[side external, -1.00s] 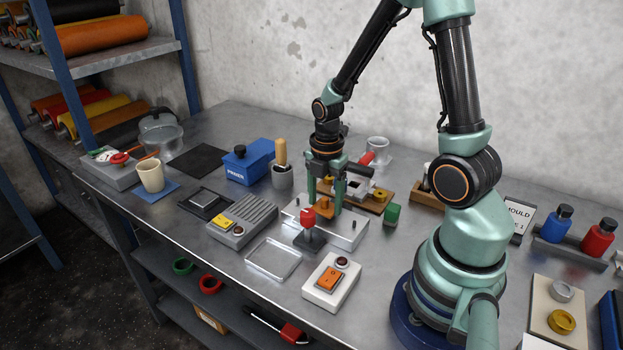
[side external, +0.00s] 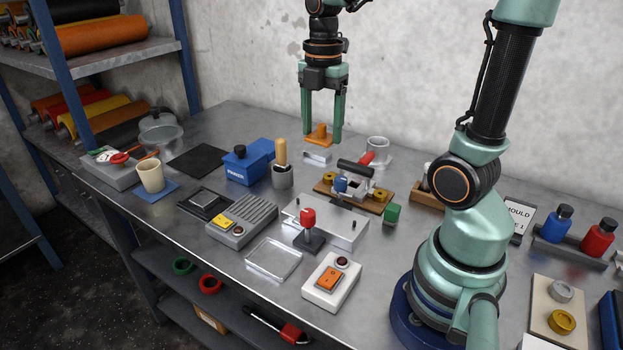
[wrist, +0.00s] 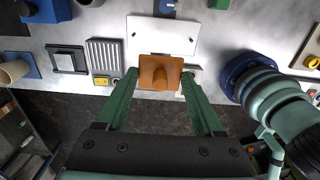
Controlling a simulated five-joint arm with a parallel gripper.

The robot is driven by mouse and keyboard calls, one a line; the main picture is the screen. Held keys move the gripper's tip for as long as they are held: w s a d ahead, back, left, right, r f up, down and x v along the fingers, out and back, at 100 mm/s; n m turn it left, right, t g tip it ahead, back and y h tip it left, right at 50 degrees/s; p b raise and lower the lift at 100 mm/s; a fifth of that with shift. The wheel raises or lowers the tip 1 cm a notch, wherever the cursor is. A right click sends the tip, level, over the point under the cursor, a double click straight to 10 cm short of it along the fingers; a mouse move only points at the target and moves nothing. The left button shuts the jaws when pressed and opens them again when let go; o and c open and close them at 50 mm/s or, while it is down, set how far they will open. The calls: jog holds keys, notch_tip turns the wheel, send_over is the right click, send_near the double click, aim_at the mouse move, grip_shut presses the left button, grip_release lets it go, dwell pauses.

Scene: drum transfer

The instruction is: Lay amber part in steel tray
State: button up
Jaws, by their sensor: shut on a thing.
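My gripper (side external: 321,137) is raised high over the bench, its two green fingers pointing down. It is shut on the amber part (side external: 319,132), an orange-brown piece with a wide flat base and a narrower raised top. In the wrist view the amber part (wrist: 160,72) sits between the fingertips, clear of the bench. The shallow shiny tray (side external: 273,274), which looks like the steel tray, lies empty near the bench's front edge. It is well below and apart from my gripper. I cannot make it out in the wrist view.
A pale metal plate with pins (side external: 345,233) lies behind the tray, with a red-knobbed lever (side external: 308,218) before it. A grey box with a yellow button (side external: 241,220) stands left of the tray. A white box with an orange switch (side external: 331,280) stands right.

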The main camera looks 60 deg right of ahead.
send_over(274, 260)
notch_tip(274, 260, down, 3)
notch_tip(274, 260, down, 20)
jog(key=shift+r, duration=0.2)
jog(key=shift+f, duration=0.1)
dwell(0.3)
jog(key=o, duration=1.1)
jog(key=shift+c, duration=0.2)
